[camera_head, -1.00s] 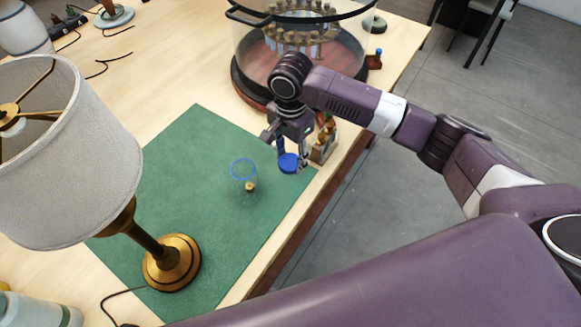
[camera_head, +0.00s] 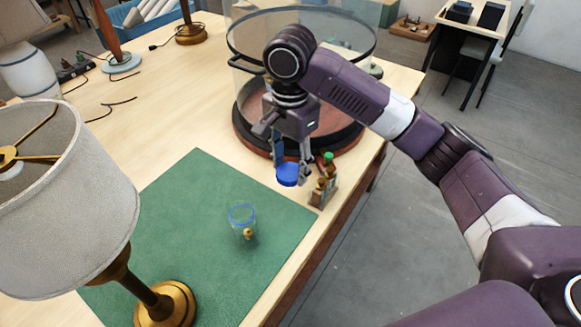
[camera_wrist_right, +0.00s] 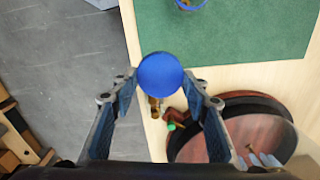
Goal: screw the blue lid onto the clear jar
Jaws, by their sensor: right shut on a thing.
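The clear jar (camera_head: 242,232) with a blue rim stands upright and open on the green mat, a small brass-coloured thing showing inside it. Part of its blue rim shows at the top of the right wrist view (camera_wrist_right: 190,4). My right gripper (camera_head: 291,172) is shut on the blue lid (camera_head: 287,176), held up beyond the jar and to its right, apart from it. In the right wrist view the lid (camera_wrist_right: 160,74) sits between the fingertips, flat face showing. My left gripper is out of view.
The green mat (camera_head: 180,215) lies near the table's right edge. A brass lamp (camera_head: 168,305) with a grey shade stands at left. A wooden holder with small bottles (camera_head: 323,190) stands close to the lid. A large round glass tank (camera_head: 240,110) stands behind.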

